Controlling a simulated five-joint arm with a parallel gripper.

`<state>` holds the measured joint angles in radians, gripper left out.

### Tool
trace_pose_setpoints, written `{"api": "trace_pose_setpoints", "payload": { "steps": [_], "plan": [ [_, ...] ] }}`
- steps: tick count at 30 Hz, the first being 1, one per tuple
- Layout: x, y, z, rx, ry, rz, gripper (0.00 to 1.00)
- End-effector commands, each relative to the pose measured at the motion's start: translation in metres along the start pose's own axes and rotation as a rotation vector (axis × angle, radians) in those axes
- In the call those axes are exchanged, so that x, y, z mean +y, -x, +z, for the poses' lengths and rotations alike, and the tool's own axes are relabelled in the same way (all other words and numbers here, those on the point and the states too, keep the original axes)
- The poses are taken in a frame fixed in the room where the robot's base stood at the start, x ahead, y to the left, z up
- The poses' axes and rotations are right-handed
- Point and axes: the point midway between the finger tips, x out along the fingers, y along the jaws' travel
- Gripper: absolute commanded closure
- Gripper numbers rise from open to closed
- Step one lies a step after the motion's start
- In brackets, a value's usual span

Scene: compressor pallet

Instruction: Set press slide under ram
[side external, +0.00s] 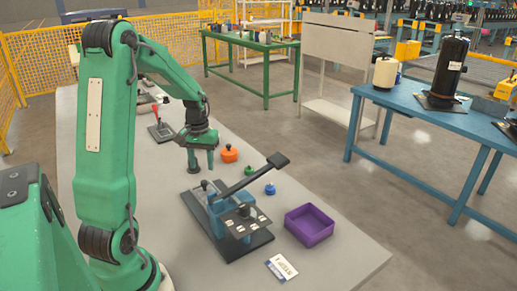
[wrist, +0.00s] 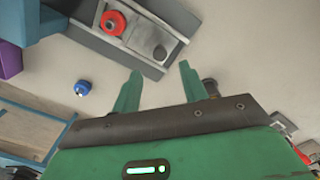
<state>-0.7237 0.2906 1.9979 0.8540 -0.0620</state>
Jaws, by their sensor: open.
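The blue hand press (side external: 220,210), with a long dark lever (side external: 258,172), stands on a dark base plate. In the wrist view the pale grey press slide (wrist: 138,32) lies on that base. It carries a red ring-shaped piece (wrist: 113,22) and a round dark knob (wrist: 160,53), which also shows at the base's far end in the side view (side external: 205,184). The red piece appears outside the press frame; the ram itself is not clear. My gripper (wrist: 158,75) is open and empty, pointing down above and beyond the knob end, apart from it.
A purple tray (side external: 310,225) and a white card (side external: 282,268) lie near the press. Orange (side external: 229,154), green (side external: 249,171) and blue (side external: 270,189) knobbed pieces stand beyond it. A red-handled clamp (side external: 160,130) stands farther back.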

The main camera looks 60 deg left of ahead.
Motion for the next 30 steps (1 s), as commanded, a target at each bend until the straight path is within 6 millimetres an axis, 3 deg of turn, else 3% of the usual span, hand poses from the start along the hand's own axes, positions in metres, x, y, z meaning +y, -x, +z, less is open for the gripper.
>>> {"api": "trace_pose_setpoints", "payload": {
  "steps": [15, 28, 30],
  "plan": [
    [0.0, -0.058, 0.001, -0.002, -0.001, 0.0, 0.57],
    [0.0, -0.065, 0.0, 0.001, -0.001, 0.0, 0.57],
    [0.0, -0.065, 0.0, 0.001, 0.0, 0.0, 0.69]
  ]
}}
